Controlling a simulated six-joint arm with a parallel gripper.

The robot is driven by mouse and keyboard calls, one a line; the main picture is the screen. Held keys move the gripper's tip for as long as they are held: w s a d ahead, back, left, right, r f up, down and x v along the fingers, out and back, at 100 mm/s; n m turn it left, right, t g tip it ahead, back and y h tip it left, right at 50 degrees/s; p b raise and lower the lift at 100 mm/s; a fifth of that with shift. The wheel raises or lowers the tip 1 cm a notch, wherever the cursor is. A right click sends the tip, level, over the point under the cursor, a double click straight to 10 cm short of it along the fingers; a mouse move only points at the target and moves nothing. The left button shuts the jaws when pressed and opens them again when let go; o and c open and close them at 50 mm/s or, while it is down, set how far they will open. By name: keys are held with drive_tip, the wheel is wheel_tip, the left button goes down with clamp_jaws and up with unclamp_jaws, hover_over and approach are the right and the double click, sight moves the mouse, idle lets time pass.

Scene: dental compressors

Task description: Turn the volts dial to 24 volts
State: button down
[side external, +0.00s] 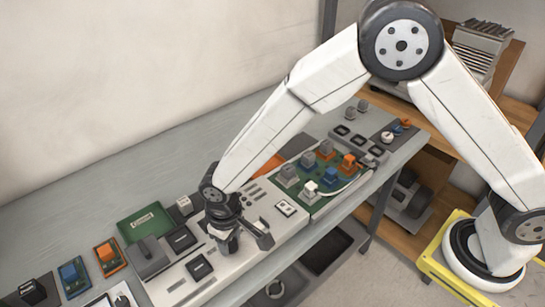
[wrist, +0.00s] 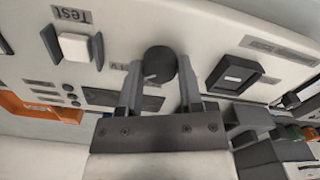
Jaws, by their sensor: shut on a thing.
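The dark round dial (wrist: 159,63) sits on a pale panel (wrist: 205,28) in the wrist view. My gripper (wrist: 160,66) has one finger on each side of it and is shut on it. A small light mark shows on the dial's near edge. A short label beside the dial is upside down and partly covered by a finger, so I cannot read its setting. In the side external view my gripper (side external: 238,238) is down at the panel (side external: 268,208), and it hides the dial there.
In the wrist view a white "Test" button (wrist: 75,46) is left of the dial and a black square switch (wrist: 234,75) is right. In the side external view, a green board (side external: 325,205) with coloured blocks lies right of my gripper, and several small devices lie left.

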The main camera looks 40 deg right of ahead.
drive_tip(key=shift+m, duration=0.6)
drive_tip(key=shift+c, duration=1.2)
unclamp_jaws()
drive_tip(key=shift+r, duration=0.1)
drive_tip(key=shift+r, duration=3.8)
